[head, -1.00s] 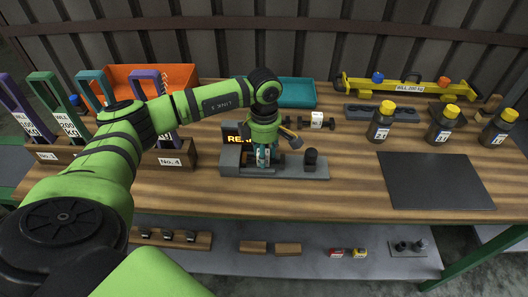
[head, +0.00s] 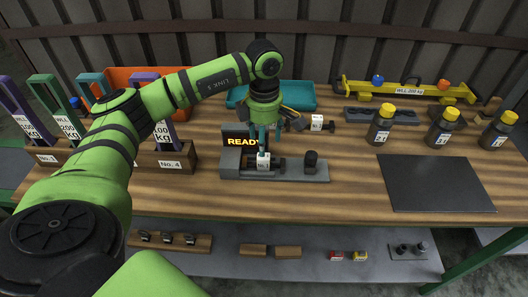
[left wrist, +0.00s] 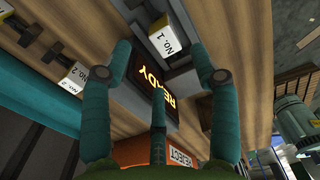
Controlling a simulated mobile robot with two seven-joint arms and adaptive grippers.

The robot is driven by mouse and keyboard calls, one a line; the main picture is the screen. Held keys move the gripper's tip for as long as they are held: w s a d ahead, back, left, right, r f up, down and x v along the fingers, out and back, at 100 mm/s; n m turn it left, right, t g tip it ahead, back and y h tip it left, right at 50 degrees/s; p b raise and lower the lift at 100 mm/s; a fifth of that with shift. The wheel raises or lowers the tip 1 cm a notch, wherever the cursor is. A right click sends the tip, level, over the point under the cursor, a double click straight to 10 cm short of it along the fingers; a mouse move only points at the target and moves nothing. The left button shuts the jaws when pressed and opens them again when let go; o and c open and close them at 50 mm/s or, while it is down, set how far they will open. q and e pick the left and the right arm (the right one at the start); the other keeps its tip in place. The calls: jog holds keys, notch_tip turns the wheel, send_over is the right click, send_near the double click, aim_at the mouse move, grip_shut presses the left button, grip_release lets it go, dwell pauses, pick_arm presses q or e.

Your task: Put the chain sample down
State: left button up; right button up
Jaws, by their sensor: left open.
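The chain sample with a white No. 1 label (head: 263,160) sits in the grey test fixture (head: 300,174) on the bench. It also shows in the left wrist view, where its label (left wrist: 166,38) lies beyond my fingertips. My left gripper (head: 264,145) is open and empty, just above the sample, with its teal fingers pointing down. They look apart from the sample. A second sample labelled No. 2 (head: 316,123) lies behind the fixture and also shows in the left wrist view (left wrist: 75,76). My right gripper is not in view.
A display reading READY (head: 242,141) stands at the fixture's back left. A teal tray (head: 300,95) and an orange bin (head: 180,80) are behind. Yellow-capped bottles (head: 380,128) and a dark mat (head: 435,183) are right. Slings on a wooden rack (head: 165,158) are left.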

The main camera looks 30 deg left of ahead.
pick_arm(q)
notch_tip(320, 180, up, 6)
jog(key=shift+r+b, duration=0.15)
jog(key=shift+b, duration=0.2)
dwell(0.4)
